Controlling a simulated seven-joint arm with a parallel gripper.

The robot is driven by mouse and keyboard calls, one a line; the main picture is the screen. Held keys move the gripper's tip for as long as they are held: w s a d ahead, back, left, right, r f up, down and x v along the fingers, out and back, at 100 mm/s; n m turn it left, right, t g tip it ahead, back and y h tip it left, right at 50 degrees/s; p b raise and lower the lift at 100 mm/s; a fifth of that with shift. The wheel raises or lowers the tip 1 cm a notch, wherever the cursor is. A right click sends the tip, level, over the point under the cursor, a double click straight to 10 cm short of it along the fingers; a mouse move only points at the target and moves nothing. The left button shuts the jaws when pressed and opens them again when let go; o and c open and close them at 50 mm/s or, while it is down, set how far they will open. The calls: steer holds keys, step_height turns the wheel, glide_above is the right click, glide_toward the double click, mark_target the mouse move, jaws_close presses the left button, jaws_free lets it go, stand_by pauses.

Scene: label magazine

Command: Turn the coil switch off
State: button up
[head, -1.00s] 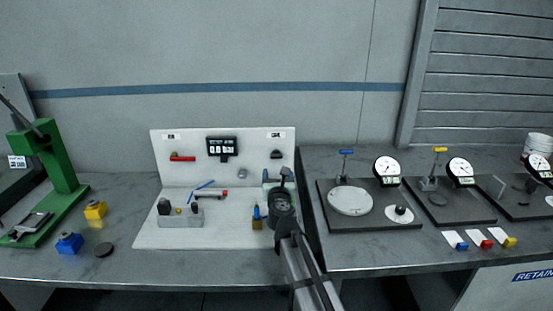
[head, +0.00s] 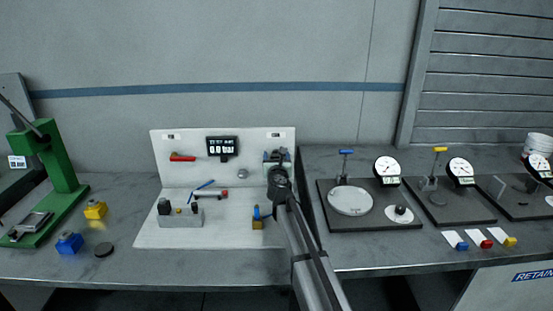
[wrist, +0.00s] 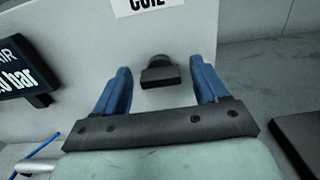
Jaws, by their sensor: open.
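The coil switch (wrist: 158,72) is a small black knob or lever on the white upright panel (head: 240,175), below the COIL label (wrist: 144,4). My gripper (wrist: 161,66) is open, and its blue fingers stand on either side of the switch in the wrist view. I cannot tell whether they touch it. In the head view my gripper (head: 277,155) is in front of the panel's upper right and hides the switch. The COIL label also shows in the head view (head: 276,135).
A black digital display (head: 221,146) and a red-handled lever (head: 182,157) are on the panel to the left. Dial gauges (head: 387,167) stand on the right.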

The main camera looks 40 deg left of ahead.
steer(key=c, duration=1.1)
steer(key=shift+o, duration=0.2)
steer(key=shift+n, duration=0.3)
steer(key=n, duration=0.4)
steer(key=shift+s, duration=0.1)
steer(key=n, duration=0.5)
steer(key=shift+a, duration=0.1)
steer(key=n, duration=0.4)
steer(key=shift+f, duration=0.1)
steer(key=shift+s+f+n, duration=0.1)
steer(key=shift+n, duration=2)
